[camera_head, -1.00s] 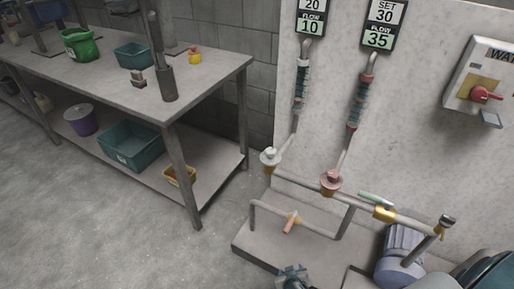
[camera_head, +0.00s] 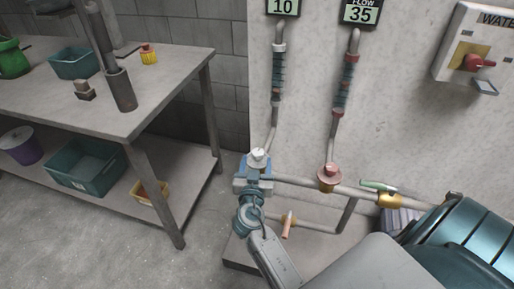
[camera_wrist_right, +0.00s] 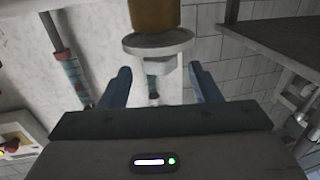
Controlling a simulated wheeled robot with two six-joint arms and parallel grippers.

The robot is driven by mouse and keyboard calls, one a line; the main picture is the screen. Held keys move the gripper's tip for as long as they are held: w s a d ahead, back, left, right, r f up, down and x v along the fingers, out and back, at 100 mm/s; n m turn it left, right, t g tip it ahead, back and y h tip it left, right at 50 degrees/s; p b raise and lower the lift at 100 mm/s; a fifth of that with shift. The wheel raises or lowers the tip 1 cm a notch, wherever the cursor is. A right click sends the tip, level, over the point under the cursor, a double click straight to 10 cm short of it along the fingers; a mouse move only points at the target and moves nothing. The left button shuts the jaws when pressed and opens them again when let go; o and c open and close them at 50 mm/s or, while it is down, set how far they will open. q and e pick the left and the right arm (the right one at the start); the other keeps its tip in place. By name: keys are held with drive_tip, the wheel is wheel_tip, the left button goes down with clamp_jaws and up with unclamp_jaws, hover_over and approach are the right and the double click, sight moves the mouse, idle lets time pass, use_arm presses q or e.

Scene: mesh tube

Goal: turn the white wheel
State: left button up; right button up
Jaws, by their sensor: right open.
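The white wheel (camera_head: 258,155) sits on the lower end of the left vertical pipe, at the left end of the horizontal pipe. In the right wrist view the wheel (camera_wrist_right: 158,42) is a pale disc with a raised grip, beside a brass body. My right gripper (camera_head: 254,172) is open at the wheel. In the wrist view its blue fingers (camera_wrist_right: 160,82) stand apart on either side of the wheel's grip; I cannot tell whether they touch it. The valve body below the wheel is mostly hidden by the gripper. My left gripper is not in view.
A red wheel (camera_head: 329,173) sits on the pipe to the right, with a green lever (camera_head: 378,186) beyond it. An orange-handled valve (camera_head: 288,224) is on the lower pipe. A metal table (camera_head: 150,105) stands left. A red switch (camera_head: 474,62) is on the wall.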

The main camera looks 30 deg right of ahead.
sight(258, 149)
drive_tip(key=p+x, duration=0.1)
drive_tip(key=x, duration=0.5)
drive_tip(key=shift+w+d+f, duration=0.1)
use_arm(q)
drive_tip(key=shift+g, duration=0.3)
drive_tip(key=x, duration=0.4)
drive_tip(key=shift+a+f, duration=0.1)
use_arm(e)
drive_tip(key=shift+c, duration=0.5)
drive_tip(key=c, duration=0.9)
